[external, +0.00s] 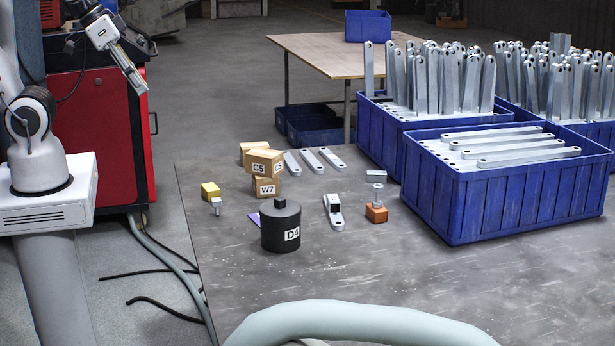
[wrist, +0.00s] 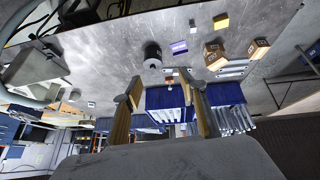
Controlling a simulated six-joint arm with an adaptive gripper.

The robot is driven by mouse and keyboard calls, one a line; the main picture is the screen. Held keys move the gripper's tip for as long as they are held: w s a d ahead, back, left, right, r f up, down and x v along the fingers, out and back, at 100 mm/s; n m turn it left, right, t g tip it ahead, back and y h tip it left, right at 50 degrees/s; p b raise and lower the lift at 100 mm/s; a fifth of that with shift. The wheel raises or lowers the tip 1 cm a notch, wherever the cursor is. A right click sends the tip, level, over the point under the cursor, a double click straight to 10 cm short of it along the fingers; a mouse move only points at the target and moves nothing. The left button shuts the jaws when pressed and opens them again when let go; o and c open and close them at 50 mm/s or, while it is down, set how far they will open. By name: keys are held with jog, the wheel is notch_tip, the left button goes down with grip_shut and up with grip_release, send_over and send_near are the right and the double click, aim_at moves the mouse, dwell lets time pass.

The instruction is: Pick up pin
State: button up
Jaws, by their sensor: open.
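A small silver headed piece that looks like the pin (external: 216,205) stands on the table in front of the yellow block. It also shows as a small grey shape near the top of the wrist view (wrist: 192,24). A second silver bolt-like piece (external: 378,192) stands on or behind an orange block; I cannot tell which of the two is the pin. My gripper (external: 134,78) is raised at the upper left, beyond the table's left edge and well away from both. In the wrist view its tan fingers (wrist: 160,78) are spread with nothing held between them.
A black cylinder (external: 281,231) marked D4, stacked cardboard boxes (external: 264,165) and a yellow block (external: 210,190) stand on the table. Blue bins (external: 470,205) with metal brackets fill the right. A pale curved tube (external: 360,320) crosses the front. The table's front middle is clear.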

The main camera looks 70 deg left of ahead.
aim_at(198, 225)
jog(key=w+d+f+n+t+h, duration=0.1)
jog(key=w+d+f+n, duration=0.2)
jog(key=w, duration=0.5)
jog(key=w+d+f+n+t, duration=0.1)
jog(key=w+d+f, duration=0.3)
jog(key=w, duration=0.5)
jog(key=w+d+f+n+t+y, duration=0.15)
jog(key=w+f+n, duration=0.25)
jog(key=w+f, duration=0.45)
jog(key=s+a+f+n+y, duration=0.1)
jog(key=a+f+y, duration=0.2)
jog(key=f, duration=0.4)
jog(key=s+a+f+n+y, duration=0.1)
jog(key=a+f+n+y, duration=0.1)
jog(key=a+f+y, duration=0.3)
jog(key=s+a+f+y, duration=0.1)
jog(key=s+a+f, duration=0.1)
jog(key=s+f, duration=0.1)
jog(key=s+a+f+m+t+y, duration=0.1)
jog(key=s+a+f, duration=0.1)
jog(key=s+f, duration=0.1)
jog(key=s+a+f+m+t+y, duration=0.1)
jog(key=s+a+f+y, duration=0.1)
jog(key=s+f, duration=0.2)
jog(key=shift+a, duration=0.4)
jog(key=shift+s+a+f+t+y, duration=0.2)
jog(key=shift+s+a+t+y, duration=0.2)
jog(key=shift+s, duration=0.25)
jog(key=shift+a, duration=0.1)
